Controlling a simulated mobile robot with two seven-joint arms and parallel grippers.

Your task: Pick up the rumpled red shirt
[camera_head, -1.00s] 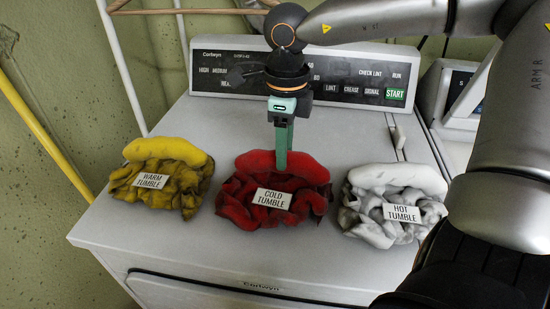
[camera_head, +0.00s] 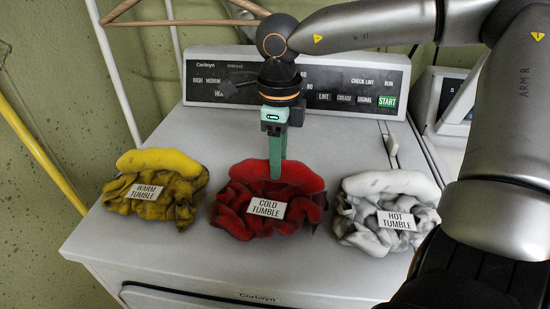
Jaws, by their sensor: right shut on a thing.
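The rumpled red shirt (camera_head: 240,208) lies on the white dryer top (camera_head: 330,262), in the middle of a row of three garments. It has a thick rolled upper edge and a white "COLD TUMBLE" label (camera_head: 267,208). My right gripper (camera_head: 277,172) points down from above and is shut on the rolled edge of the red shirt. Its fingertips are partly hidden in the cloth. I cannot tell whether the shirt is clear of the dryer top. My left gripper is not in view.
A yellow garment (camera_head: 178,200) labelled "WARM TUMBLE" lies to the left, and a grey-white one (camera_head: 365,232) labelled "HOT TUMBLE" to the right. The dryer's control panel (camera_head: 215,75) stands behind. A yellow pole (camera_head: 40,152) and white rack are at the left.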

